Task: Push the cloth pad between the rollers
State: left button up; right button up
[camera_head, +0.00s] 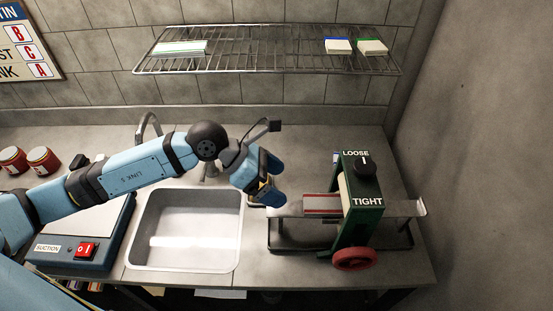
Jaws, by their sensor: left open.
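The cloth pad (321,202), grey with red stripes, lies flat on the metal bed of a roller device, to the left of its green frame (360,223). A cream-coloured roller (344,192) shows partly inside the frame; the pad's right end reaches up to it. Whether the pad is between the rollers is hidden by the frame. My left gripper (274,190) is open at the left end of the bed, to the left of the pad. Whether it touches the pad I cannot tell. My right gripper is not in view.
The frame has a black knob (366,165) marked LOOSE and TIGHT and a red wheel (355,259). A sink (187,266) with a tap is left of the device. A wire shelf (270,64) hangs above. A wall stands at the right.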

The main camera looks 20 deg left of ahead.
aim_at(315, 203)
pick_arm(q)
jog(key=shift+w+a+f+m+t+y, duration=0.1)
jog(key=shift+w+a+m+t+y, duration=0.2)
jog(key=shift+w+a+m+y, duration=0.4)
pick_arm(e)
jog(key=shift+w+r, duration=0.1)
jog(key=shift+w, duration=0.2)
pick_arm(q)
jog(key=p+x, duration=0.2)
jog(key=x, duration=1.1)
jog(key=shift+d+f+p, duration=0.25)
jog(key=shift+d+p, duration=0.05)
jog(key=shift+p, duration=0.1)
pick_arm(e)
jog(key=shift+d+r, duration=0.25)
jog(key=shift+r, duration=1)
